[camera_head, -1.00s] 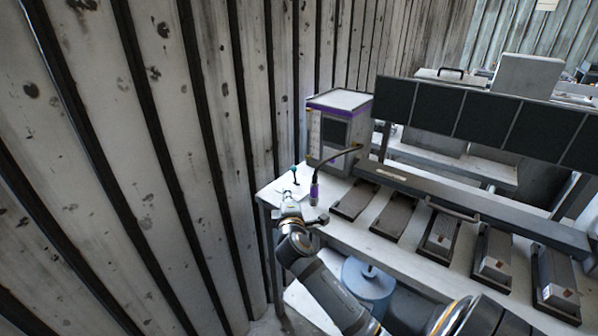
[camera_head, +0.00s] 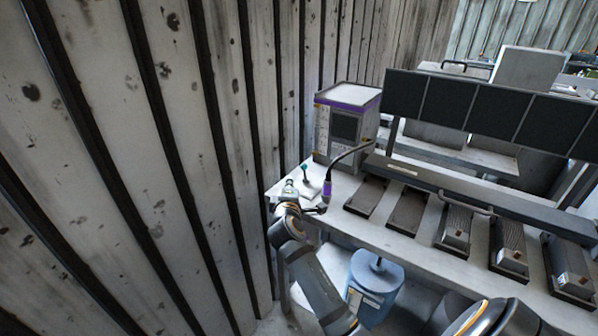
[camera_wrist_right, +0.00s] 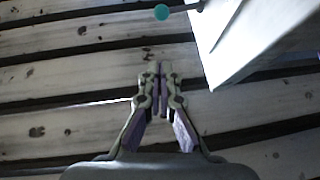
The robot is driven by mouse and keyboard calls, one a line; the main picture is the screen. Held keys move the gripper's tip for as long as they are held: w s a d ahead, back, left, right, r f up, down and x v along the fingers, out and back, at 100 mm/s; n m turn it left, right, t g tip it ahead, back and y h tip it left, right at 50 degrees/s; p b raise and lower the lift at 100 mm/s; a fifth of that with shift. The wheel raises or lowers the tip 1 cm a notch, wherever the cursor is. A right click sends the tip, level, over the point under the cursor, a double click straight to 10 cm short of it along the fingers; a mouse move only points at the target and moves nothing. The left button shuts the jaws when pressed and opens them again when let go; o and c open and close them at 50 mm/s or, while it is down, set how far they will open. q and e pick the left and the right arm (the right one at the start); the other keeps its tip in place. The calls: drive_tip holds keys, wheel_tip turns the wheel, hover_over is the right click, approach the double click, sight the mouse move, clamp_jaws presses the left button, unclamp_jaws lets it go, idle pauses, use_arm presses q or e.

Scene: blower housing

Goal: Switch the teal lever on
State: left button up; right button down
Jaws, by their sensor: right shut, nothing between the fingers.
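The teal lever (camera_head: 304,168) stands at the near left corner of the workbench, a round teal knob on a thin dark stem. In the right wrist view its teal knob (camera_wrist_right: 162,12) is at the top edge, ahead of the fingertips, with a visible gap. My right gripper (camera_head: 289,186) is beside the lever, to its left and nearer to me. In the right wrist view the right gripper (camera_wrist_right: 157,68) is shut, its fingertips together and empty. The lever's base is hard to make out. My left gripper is in no view.
The workbench (camera_head: 404,238) has a grey-purple cabinet (camera_head: 346,122) behind the lever and a purple-collared cable (camera_head: 327,188) right of it. Several dark trays (camera_head: 407,212) line the bench. A blue canister (camera_head: 376,285) stands below. A plank wall (camera_head: 180,160) is close on the left.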

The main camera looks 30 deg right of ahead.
sight(306, 167)
drive_tip(key=x, duration=0.6)
drive_tip(key=shift+d, duration=0.1)
drive_tip(key=d, duration=0.1)
drive_tip(key=d+p, duration=0.1)
drive_tip(key=d, duration=0.1)
drive_tip(key=shift+w+d+f, duration=0.1)
drive_tip(key=shift+w+f, duration=0.1)
drive_tip(key=shift+f, duration=0.05)
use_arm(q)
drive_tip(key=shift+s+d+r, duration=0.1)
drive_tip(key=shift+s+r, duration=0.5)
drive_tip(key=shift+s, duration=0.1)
use_arm(e)
drive_tip(key=shift+d+f, duration=0.1)
drive_tip(key=shift+d, duration=0.15)
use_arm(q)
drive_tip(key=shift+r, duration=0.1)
